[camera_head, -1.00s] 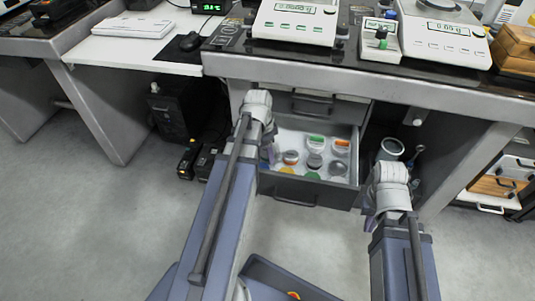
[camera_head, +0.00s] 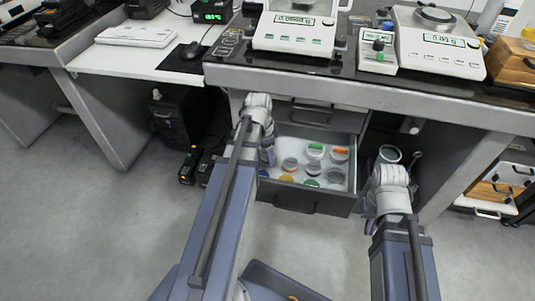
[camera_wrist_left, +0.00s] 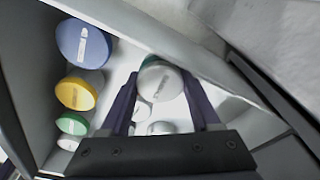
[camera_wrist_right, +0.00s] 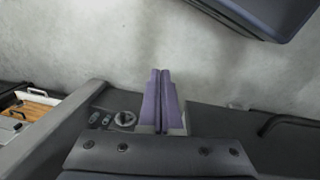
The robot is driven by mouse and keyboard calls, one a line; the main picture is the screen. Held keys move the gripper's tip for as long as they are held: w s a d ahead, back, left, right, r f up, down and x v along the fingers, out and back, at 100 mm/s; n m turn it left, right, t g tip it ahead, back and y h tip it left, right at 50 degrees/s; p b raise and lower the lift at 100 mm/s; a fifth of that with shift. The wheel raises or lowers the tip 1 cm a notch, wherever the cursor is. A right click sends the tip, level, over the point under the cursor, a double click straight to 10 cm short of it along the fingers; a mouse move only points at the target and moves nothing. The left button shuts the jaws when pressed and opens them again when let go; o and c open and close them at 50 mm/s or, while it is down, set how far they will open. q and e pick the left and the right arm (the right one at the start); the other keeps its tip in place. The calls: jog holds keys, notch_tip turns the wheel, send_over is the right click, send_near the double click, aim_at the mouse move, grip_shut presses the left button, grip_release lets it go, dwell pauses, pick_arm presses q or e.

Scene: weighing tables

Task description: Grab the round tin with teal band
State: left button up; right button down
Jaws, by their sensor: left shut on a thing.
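The round tin with the teal band (camera_wrist_left: 160,82) has a pale grey lid with a label, and some teal shows at its edge in the left wrist view. My left gripper (camera_wrist_left: 159,88) is shut on it, with one finger on each side. In the head view the left gripper (camera_head: 268,156) is at the left side of the open drawer (camera_head: 303,198), and I cannot make out the held tin there. My right gripper (camera_wrist_right: 160,98) is shut and empty, away from the drawer; in the head view its fingers are hidden.
The drawer also holds a blue-lidded tin (camera_wrist_left: 82,43), a yellow-lidded tin (camera_wrist_left: 76,93), a green-lidded tin (camera_wrist_left: 72,124) and several others. The drawer walls stand close around the left gripper. The weighing table (camera_head: 365,85) overhangs the drawer.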

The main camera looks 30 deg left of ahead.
notch_tip(320, 180, up, 16)
jog(key=p, duration=1.4)
jog(key=shift+f+p, duration=0.25)
jog(key=shift+p, duration=0.05)
